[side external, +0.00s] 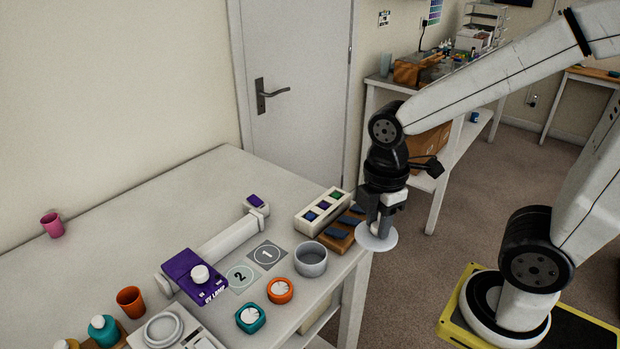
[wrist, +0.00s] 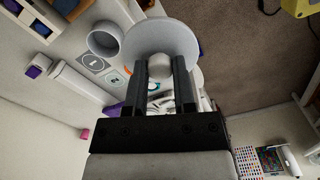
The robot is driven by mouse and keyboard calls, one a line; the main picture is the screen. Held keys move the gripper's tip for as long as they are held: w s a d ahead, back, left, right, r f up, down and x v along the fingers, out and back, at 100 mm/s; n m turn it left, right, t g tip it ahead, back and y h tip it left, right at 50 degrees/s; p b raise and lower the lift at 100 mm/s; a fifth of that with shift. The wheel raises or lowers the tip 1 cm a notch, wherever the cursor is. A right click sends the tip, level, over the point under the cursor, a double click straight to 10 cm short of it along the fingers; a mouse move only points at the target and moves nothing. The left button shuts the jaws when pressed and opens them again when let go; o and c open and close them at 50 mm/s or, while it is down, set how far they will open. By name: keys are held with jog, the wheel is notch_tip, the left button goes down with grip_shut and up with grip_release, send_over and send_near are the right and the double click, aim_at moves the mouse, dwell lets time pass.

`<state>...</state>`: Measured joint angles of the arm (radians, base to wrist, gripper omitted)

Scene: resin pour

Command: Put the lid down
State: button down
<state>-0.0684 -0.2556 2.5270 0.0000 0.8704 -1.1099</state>
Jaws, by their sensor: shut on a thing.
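A pale round lid (side external: 376,240) is held level by my gripper (side external: 379,222) at the table's right corner. In the wrist view the lid (wrist: 150,33) spreads out beyond the fingers, and its knob sits between the two fingertips (wrist: 160,68). The lid appears above the table edge, partly over the floor. A grey open-topped pot (side external: 311,261) stands on the table to the left of the lid; it also shows in the wrist view (wrist: 103,40). Two mats marked 1 (side external: 267,254) and 2 (side external: 241,275) lie left of the pot.
A wooden rack with dark blue pieces (side external: 340,236) and a white box with coloured blocks (side external: 322,212) stand close behind the pot. An orange timer (side external: 280,291), a teal timer (side external: 251,318) and a purple UV lamp (side external: 196,276) are nearby. The table's back left is mostly clear.

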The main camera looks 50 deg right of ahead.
dwell(0.5)
jog(key=shift+w+a+f, duration=0.1)
jog(key=shift+w+a, duration=0.05)
jog(key=shift+w, duration=0.65)
jog(key=w+a+f, duration=0.2)
jog(key=w+f, duration=0.1)
jog(key=w, duration=0.5)
jog(key=shift+w+a+f, duration=0.15)
jog(key=shift+w+a, duration=0.1)
jog(key=shift+a, duration=0.1)
jog(key=shift+w, duration=0.1)
jog(key=w+f, duration=0.2)
jog(key=w, duration=0.2)
jog(key=w+a+f, duration=0.1)
jog(key=w+f, duration=0.2)
jog(key=w, duration=0.1)
jog(key=w+f, duration=0.3)
jog(key=w, duration=0.1)
jog(key=shift+w+a+f, duration=0.15)
jog(key=shift+w+f, duration=0.05)
jog(key=shift+f, duration=0.05)
jog(key=shift+w+f, duration=0.4)
